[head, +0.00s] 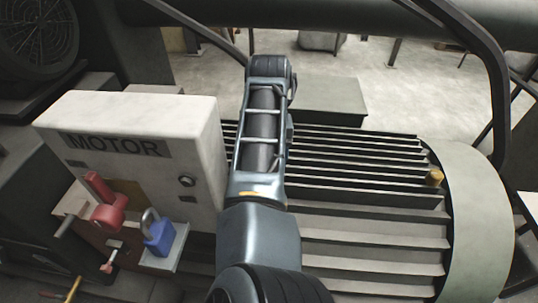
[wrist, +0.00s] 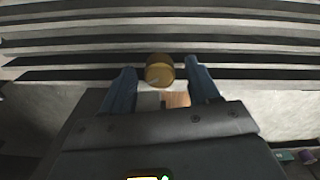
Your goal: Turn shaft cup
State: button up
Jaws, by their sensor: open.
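A round brass-yellow cup (wrist: 158,74) shows in the wrist view against the ribbed motor housing. My gripper (wrist: 160,66) is open, and its two blue fingers stand on either side of this cup. In the head view my arm hides the gripper and this cup. Another small brass cup (head: 435,178) shows in the head view at the right end of the finned motor (head: 365,227), well apart from my arm.
A pale box marked MOTOR (head: 130,132) stands left of my arm. A red valve or lock (head: 107,208) and a blue padlock (head: 158,234) are at its front. A dark curved bar (head: 497,95) arches at the right. Bare floor (head: 420,90) lies behind.

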notch_tip(320, 180, up, 8)
jog(key=p, duration=0.4)
jog(key=shift+f, duration=0.25)
